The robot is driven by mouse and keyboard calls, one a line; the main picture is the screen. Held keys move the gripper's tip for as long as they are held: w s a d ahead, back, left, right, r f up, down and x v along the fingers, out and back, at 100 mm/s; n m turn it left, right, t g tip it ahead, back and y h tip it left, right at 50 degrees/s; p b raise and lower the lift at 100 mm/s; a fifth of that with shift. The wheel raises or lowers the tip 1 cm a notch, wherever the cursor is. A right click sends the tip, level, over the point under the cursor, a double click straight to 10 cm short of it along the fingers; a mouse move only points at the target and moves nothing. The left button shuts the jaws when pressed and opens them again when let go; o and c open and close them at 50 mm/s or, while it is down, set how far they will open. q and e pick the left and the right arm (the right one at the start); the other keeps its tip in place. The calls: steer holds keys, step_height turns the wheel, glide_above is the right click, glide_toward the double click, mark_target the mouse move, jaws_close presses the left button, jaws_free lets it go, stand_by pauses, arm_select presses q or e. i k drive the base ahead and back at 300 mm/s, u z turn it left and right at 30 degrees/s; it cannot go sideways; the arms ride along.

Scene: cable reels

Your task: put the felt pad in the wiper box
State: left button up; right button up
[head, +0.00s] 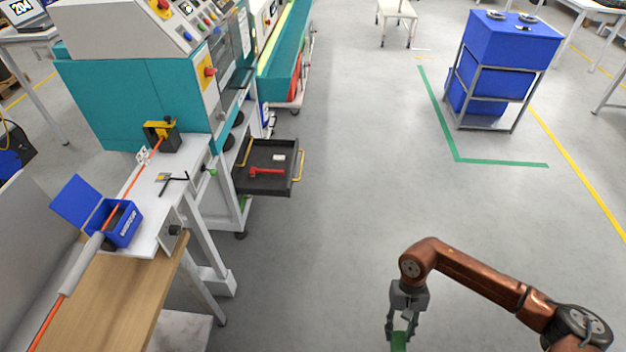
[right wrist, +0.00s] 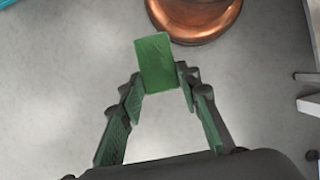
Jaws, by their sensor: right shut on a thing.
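The felt pad (right wrist: 155,62) is a green rectangle held between the fingertips of my right gripper (right wrist: 160,85). In the head view my right gripper (head: 403,322) hangs at the bottom right over bare floor, with the pad (head: 400,342) partly cut off by the frame edge. The wiper box (head: 122,226) is a small blue box with its lid (head: 75,202) swung open to the left. It sits on the white bench at the left, with an orange cable running through it. The gripper is far to the right of the box. My left gripper is not in view.
An orange cable (head: 130,182) runs along the white bench (head: 152,205) past a black and yellow device (head: 162,134). A wooden top (head: 110,300) adjoins it. A dark open drawer (head: 262,182) juts from the teal machine. The middle floor is clear. A blue bin rack (head: 495,75) stands far right.

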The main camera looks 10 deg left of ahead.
mark_target(115, 223)
steer(key=z, duration=0.1)
steer(key=k, duration=0.4)
steer(key=u, duration=2.1)
